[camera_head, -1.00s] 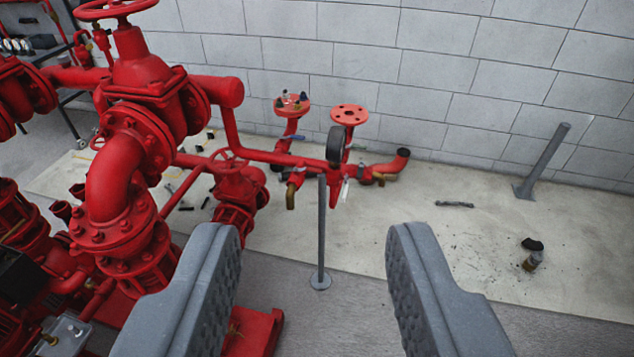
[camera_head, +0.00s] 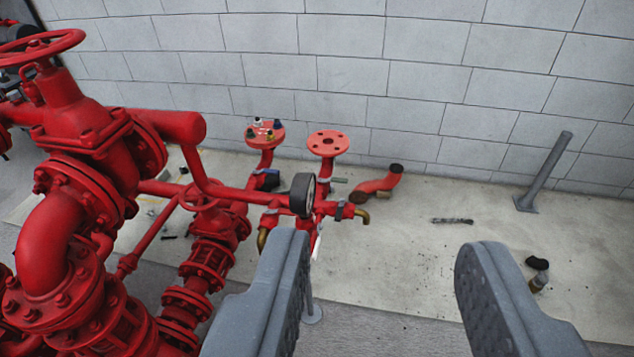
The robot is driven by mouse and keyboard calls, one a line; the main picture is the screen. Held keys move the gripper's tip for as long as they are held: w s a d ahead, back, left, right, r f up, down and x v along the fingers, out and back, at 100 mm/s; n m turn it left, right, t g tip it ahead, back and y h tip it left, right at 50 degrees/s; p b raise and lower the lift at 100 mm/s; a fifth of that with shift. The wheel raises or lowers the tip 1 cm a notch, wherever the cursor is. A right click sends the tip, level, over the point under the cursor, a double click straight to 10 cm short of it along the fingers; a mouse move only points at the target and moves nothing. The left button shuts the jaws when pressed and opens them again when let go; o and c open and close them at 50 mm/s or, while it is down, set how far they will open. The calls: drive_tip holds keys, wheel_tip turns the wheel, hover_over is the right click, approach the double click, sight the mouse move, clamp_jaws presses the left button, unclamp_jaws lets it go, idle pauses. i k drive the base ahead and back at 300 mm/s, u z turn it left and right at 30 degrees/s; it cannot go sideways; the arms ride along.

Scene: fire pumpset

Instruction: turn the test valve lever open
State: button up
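The red test pipework (camera_head: 250,198) crosses the left middle of the head camera view, with a round dark gauge (camera_head: 302,195) on it. Small valves with brass outlets sit on both sides of the gauge. I cannot tell which of these is the test valve lever. My gripper (camera_head: 380,258) is open and empty. Its left finger overlaps the area below the gauge and hides part of the pipework and a grey post.
A large red valve body (camera_head: 85,130) with a handwheel fills the left side. Two flanged risers (camera_head: 328,143) stand behind the pipework, before a block wall (camera_head: 340,60). A leaning grey post (camera_head: 545,170) stands right. Concrete between them is mostly clear.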

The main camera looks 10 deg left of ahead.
sight(280, 211)
drive_tip(key=u, duration=0.1)
drive_tip(key=i, duration=0.9)
drive_tip(key=u, duration=0.3)
